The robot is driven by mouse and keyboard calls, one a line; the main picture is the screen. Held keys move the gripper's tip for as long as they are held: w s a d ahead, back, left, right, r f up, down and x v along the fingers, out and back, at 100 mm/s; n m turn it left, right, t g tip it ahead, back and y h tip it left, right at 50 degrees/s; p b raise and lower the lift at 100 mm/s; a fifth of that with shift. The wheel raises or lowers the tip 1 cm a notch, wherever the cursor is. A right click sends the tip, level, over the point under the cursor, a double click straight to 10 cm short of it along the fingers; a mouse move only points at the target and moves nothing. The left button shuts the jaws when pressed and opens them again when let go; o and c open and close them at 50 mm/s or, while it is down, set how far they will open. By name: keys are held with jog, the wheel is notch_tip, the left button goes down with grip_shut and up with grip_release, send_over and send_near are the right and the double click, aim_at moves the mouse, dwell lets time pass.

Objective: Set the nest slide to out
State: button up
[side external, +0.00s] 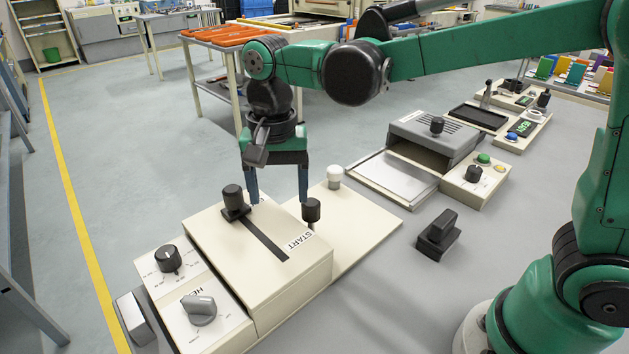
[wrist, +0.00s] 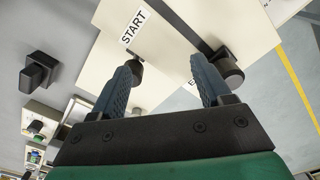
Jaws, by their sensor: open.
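A cream machine (side external: 300,268) has a dark slot in its top, with a START label at one end. A black slide knob (side external: 234,203) stands at the slot's other end; it also shows in the wrist view (wrist: 230,68). A second black knob (side external: 311,209) stands beside the box, by a flat cream plate (side external: 362,222) carrying a white knob (side external: 334,177). No readable label tells which part is the nest slide. My gripper (side external: 278,198) is open and empty, pointing down, one finger near each black knob. In the wrist view one finger (wrist: 128,75) partly covers the second knob; contact is unclear.
A panel with a round dial (side external: 168,259) and a grey dial (side external: 199,309) is on the machine's left. A loose black block (side external: 437,232) lies right of the plate. A grey unit (side external: 434,138) with an open front stands behind. Bare table lies between.

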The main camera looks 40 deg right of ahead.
aim_at(311, 202)
jog(key=d+m, duration=0.1)
jog(key=m, duration=0.1)
jog(key=d+m, duration=0.4)
jog(key=shift+s+d, duration=0.1)
jog(key=shift+s, duration=0.2)
jog(key=shift+d+f+m, duration=0.1)
jog(key=shift+f+m, duration=0.15)
jog(key=shift+m, duration=0.05)
jog(key=shift+f, duration=2.55)
grip_shut()
